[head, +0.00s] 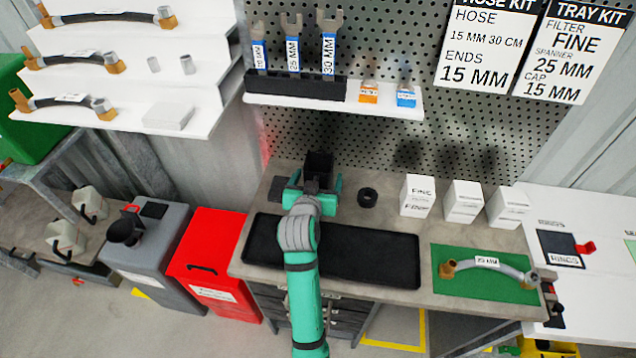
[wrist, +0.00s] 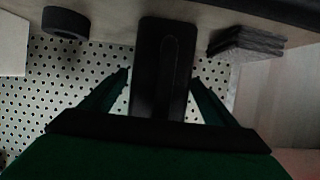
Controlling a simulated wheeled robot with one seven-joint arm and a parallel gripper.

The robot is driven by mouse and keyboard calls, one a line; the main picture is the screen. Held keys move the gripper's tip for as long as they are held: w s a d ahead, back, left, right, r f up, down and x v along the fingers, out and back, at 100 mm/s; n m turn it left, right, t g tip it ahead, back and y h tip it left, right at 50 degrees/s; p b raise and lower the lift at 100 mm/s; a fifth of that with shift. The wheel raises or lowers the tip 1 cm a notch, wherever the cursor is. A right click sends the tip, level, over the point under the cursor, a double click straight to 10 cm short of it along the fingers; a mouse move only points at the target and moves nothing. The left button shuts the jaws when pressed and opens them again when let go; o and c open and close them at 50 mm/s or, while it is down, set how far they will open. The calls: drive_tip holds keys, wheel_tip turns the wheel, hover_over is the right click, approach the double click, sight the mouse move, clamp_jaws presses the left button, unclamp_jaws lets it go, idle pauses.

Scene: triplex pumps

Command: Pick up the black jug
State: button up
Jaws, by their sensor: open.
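The black jug (head: 319,164) stands upright at the back of the workbench, in front of the perforated wall. In the wrist view the jug (wrist: 163,50) is a dark upright body with a long narrow loop, apparently its handle, facing me. My green gripper (head: 312,188) is right in front of the jug. In the wrist view the fingers of my gripper (wrist: 160,78) are spread, one to each side of the jug, with gaps visible. The jug's lower part is hidden behind my gripper in the head view.
A black ring (head: 367,197) and white boxes (head: 418,196) stand right of the jug. A dark flat stack (wrist: 247,42) lies close on its other side. An empty black tray (head: 375,258) lies in front, and a green mat (head: 470,287) with a hose is at right.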

drive_tip(key=c, duration=1.4)
drive_tip(key=shift+r, duration=0.2)
